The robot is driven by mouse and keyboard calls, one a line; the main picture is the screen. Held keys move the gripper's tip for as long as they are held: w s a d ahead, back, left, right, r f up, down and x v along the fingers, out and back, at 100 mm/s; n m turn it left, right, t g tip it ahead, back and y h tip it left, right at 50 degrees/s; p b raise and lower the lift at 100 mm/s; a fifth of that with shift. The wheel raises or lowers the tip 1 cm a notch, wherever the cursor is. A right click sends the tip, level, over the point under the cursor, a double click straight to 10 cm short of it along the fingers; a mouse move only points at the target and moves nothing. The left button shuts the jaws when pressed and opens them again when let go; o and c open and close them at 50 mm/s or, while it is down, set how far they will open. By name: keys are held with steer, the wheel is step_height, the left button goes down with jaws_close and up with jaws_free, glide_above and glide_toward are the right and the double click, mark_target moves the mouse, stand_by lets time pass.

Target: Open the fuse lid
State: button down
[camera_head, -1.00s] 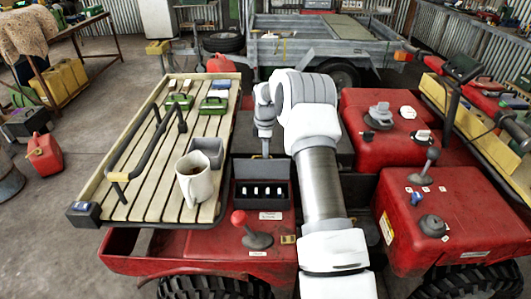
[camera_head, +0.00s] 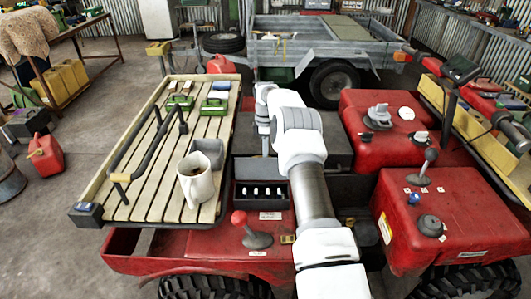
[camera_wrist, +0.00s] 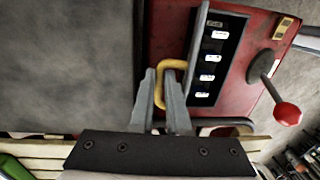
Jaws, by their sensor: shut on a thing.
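The fuse box (camera_head: 262,196) is a dark box on the red body, with several white-labelled fuses exposed. Its dark lid (camera_head: 258,168) stands raised at the far side of the fuses in the head view. In the wrist view the lid shows nearly edge-on (camera_wrist: 197,50), beside the fuse row. A yellow loop handle (camera_wrist: 176,64) sticks out from the lid. My gripper (camera_wrist: 166,84) is shut on this handle, with the loop between its fingertips. In the head view my gripper (camera_head: 265,148) is small, just behind the lid, and its hold is hard to see.
A red-knobbed lever (camera_head: 240,218) stands close in front of the box. A slatted wooden rack (camera_head: 140,170) with a mug (camera_head: 195,182) and a grey container (camera_head: 207,150) lies left. A red housing with knobs (camera_head: 460,210) is on the right.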

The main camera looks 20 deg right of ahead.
steer(key=shift+w+d, duration=0.3)
steer(key=shift+w, duration=0.05)
steer(key=c, duration=0.9)
jaws_free()
steer(key=shift+w+f, duration=0.2)
steer(key=shift+f, duration=0.05)
steer(key=shift+s, duration=0.1)
